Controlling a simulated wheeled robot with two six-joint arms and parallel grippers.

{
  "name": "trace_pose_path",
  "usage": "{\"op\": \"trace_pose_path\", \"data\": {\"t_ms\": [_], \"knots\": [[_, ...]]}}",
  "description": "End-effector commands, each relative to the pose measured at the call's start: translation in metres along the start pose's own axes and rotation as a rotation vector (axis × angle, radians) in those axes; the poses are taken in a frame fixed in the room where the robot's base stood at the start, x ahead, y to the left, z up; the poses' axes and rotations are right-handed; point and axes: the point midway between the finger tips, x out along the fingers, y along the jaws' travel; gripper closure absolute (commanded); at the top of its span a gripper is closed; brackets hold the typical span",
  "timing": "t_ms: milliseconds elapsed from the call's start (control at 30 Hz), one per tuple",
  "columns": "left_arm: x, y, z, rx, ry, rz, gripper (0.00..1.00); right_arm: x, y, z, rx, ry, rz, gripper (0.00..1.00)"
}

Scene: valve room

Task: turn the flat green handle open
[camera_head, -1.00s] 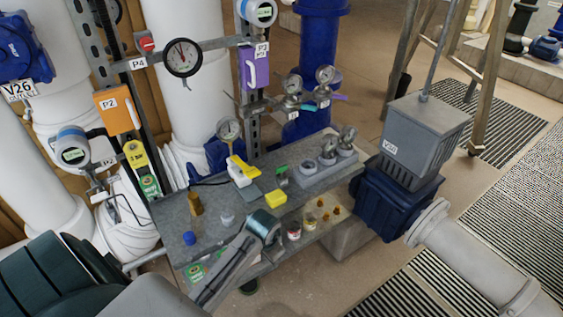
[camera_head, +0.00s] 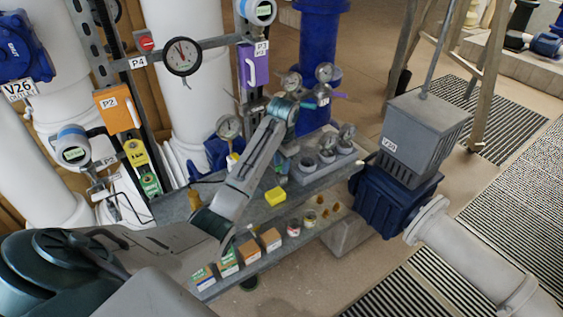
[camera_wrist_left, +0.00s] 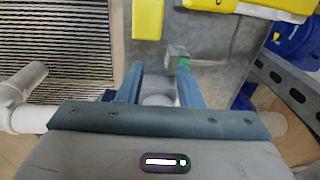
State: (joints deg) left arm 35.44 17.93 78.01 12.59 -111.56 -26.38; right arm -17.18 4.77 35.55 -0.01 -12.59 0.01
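The flat green handle (camera_wrist_left: 184,64) shows as a small green piece on a grey fitting in the left wrist view, beside the right-hand finger. Part of it is hidden, and I cannot tell whether the finger touches it. My left gripper (camera_wrist_left: 158,78) is open, its two blue-grey fingers apart with no object clearly held between them. In the head view my left gripper (camera_head: 289,108) is above the back of the grey bench, and my forearm covers much of the area around the green handle. My right gripper is not in view.
A yellow block (camera_head: 275,196) sits on the bench (camera_head: 310,182). Gauges (camera_head: 325,74) and grey fittings stand behind and right. Small boxes (camera_head: 270,239) and jars line the lower shelf. A grey and blue V30-like labelled unit (camera_head: 420,130) stands right.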

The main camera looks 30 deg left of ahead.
Motion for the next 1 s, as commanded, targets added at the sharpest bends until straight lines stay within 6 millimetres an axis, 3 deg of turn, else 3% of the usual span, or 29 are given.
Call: {"op": "trace_pose_path", "data": {"t_ms": [33,200,367,467,800,1000], "knots": [[-0.017,-0.013,-0.01,0.002,-0.003,0.012,0.67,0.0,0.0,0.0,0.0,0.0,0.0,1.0],[-0.051,-0.037,-0.026,0.018,-0.011,0.052,0.67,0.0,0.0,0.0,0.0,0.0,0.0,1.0],[-0.059,-0.044,-0.029,0.025,-0.016,0.068,0.67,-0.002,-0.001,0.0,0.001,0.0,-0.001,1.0],[-0.049,-0.043,-0.029,0.026,-0.018,0.07,0.67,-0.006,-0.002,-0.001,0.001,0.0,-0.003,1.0],[0.012,-0.038,-0.028,0.024,-0.017,0.07,0.67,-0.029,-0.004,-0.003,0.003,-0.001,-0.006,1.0],[0.038,-0.037,-0.028,0.025,-0.015,0.068,0.67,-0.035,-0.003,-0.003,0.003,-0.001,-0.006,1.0]]}}
